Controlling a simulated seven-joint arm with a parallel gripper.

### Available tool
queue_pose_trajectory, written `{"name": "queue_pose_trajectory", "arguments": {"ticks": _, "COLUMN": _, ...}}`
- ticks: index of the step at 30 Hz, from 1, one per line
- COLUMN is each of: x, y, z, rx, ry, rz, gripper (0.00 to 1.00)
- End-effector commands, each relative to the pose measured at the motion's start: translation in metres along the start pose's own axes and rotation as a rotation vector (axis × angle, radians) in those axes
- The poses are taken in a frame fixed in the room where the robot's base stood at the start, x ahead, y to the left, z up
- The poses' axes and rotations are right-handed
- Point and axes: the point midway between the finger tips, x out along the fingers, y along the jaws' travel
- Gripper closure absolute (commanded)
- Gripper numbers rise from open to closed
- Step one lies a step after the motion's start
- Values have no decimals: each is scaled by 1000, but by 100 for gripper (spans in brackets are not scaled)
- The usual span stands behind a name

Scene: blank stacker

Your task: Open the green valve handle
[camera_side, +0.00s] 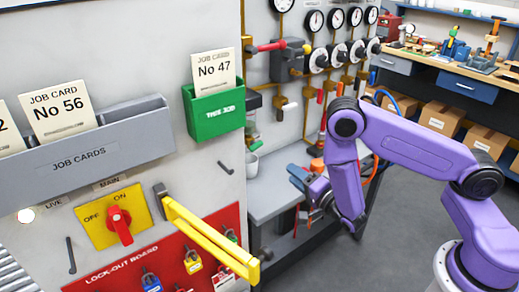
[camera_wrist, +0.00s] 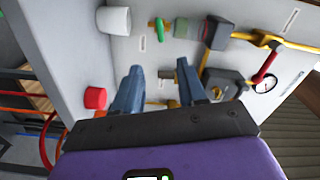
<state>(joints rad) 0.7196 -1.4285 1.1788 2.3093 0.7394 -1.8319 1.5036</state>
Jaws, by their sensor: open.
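In the wrist view a small green handle (camera_wrist: 159,29) stands out from the grey panel near the top, beside a brass and green fitting. In the side view my gripper (camera_side: 297,173) is beside the panel, above the grey bench, and no green valve handle can be made out clearly there.
A red-handled valve (camera_side: 270,46) and several gauges line the panel. A white cup (camera_wrist: 114,20) and a red cylinder (camera_wrist: 95,97) stand near my fingers. A yellow bar (camera_side: 207,238) juts out at the front. A grey bench (camera_side: 272,190) lies below.

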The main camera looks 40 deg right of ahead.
Motion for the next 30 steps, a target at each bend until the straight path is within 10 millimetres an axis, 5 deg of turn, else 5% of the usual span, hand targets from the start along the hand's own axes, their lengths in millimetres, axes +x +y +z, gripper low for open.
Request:
{"name": "queue_pose_trajectory", "arguments": {"ticks": 8, "x": 19, "y": 0, "z": 0, "rx": 41, "ry": 4, "rz": -1, "gripper": 59}}
{"name": "queue_pose_trajectory", "arguments": {"ticks": 30, "x": 148, "y": 0, "z": -1, "rx": 34, "ry": 2, "rz": -2, "gripper": 59}}
